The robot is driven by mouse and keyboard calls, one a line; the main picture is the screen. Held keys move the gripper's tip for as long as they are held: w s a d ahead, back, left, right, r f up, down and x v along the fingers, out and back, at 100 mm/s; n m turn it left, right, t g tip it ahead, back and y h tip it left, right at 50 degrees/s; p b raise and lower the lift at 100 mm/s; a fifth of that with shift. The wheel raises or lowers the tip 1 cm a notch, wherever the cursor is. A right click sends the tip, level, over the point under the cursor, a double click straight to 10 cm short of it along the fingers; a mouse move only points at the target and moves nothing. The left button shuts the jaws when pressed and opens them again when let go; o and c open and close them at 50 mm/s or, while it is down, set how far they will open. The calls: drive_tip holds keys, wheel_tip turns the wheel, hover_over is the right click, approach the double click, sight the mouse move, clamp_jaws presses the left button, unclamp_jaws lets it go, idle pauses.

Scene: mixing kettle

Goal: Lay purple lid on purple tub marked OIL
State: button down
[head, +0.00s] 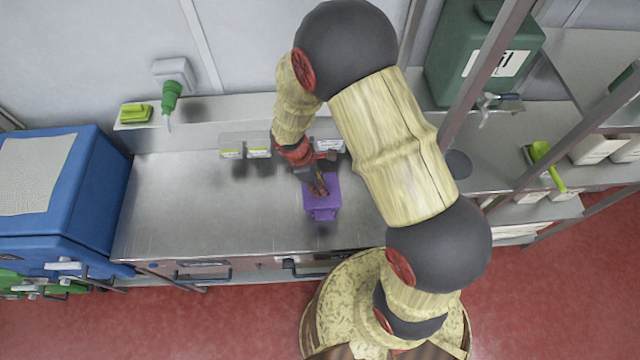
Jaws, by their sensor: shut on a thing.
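A purple square-topped shape (322,210) is on the steel counter near its front edge, right of the counter's middle. Its flat top and a narrower lower part show, both purple. At this size I cannot tell lid from tub, nor whether they touch. No OIL mark is readable on it. My gripper (319,188), red and dark, comes down from the upper left onto the back part of the purple top. It is shut on the purple lid, though the fingertips are small and partly merge with it.
The steel counter (190,205) is clear to the left. Small labelled containers (245,150) stand along its back. A blue cooler-like box (60,190) is at left, a green sponge (135,113) on the back ledge. A green jug (480,60) and metal rack posts are at right.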

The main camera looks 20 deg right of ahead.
drive_tip(key=shift+f, duration=0.2)
drive_tip(key=c, duration=1.5)
unclamp_jaws()
drive_tip(key=shift+c, duration=0.2)
drive_tip(key=o, duration=0.4)
drive_tip(key=shift+o, duration=0.8)
drive_tip(key=shift+r, duration=0.2)
drive_tip(key=shift+p+v, duration=2.55)
drive_tip(key=shift+v, duration=0.85)
